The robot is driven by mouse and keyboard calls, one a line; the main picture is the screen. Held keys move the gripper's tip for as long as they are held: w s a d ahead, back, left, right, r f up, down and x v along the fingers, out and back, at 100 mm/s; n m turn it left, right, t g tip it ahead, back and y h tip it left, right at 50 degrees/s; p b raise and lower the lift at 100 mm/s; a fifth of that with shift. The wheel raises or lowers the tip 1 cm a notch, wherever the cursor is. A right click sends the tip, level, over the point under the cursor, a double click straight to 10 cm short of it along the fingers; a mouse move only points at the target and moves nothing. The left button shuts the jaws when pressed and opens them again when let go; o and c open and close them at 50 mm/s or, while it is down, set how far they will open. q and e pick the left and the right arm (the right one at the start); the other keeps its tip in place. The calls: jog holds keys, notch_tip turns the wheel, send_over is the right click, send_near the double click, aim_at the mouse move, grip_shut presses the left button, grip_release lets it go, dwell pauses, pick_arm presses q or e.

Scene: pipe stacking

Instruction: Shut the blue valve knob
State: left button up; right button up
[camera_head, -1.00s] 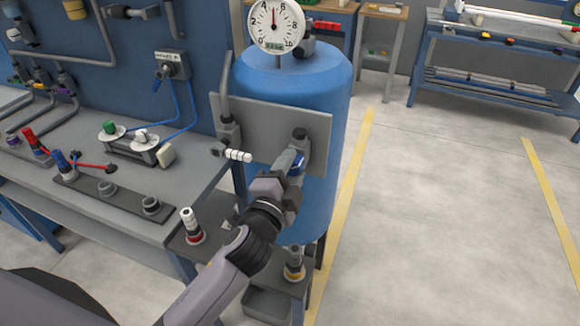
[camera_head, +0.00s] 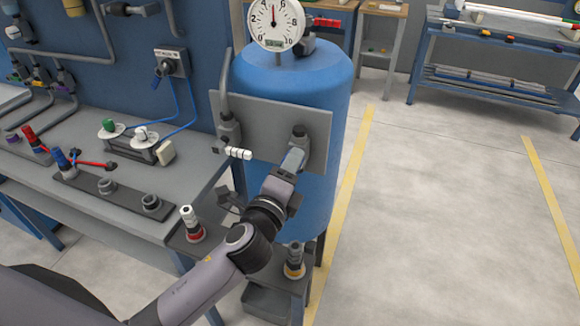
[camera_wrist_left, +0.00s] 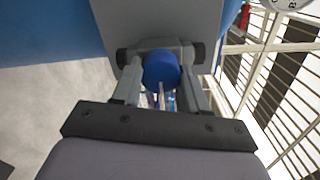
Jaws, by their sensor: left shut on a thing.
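The blue valve knob (camera_wrist_left: 160,69) shows in the left wrist view between the two fingers of my left gripper (camera_wrist_left: 161,80). It sits on a grey pipe fitting on the grey plate (camera_wrist_left: 150,20). In the head view my left gripper (camera_head: 294,160) reaches the right part of the plate (camera_head: 265,112) on the front of the blue tank (camera_head: 290,85). There its fingers hide most of the knob. My left gripper is shut on the knob. My right gripper is not in view.
A round gauge (camera_head: 276,24) stands on top of the tank. A white-ringed handle (camera_head: 238,153) sticks out left of my gripper. A workbench (camera_head: 75,185) with valves and hoses is at left. Small fittings (camera_head: 294,262) stand on a low shelf below my arm. Open floor lies at right.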

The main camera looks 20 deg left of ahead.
pick_arm(q)
jog(key=shift+w+r, duration=0.1)
jog(key=shift+r, duration=0.15)
jog(key=o, duration=0.8)
jog(key=shift+c, duration=0.2)
jog(key=o, duration=0.3)
jog(key=shift+w+d+f, duration=0.1)
jog(key=shift+d, duration=0.05)
jog(key=shift+f, duration=0.1)
jog(key=s+b, duration=0.1)
jog(key=s, duration=0.6)
jog(key=shift+s+a, duration=0.15)
jog(key=shift+a, duration=0.05)
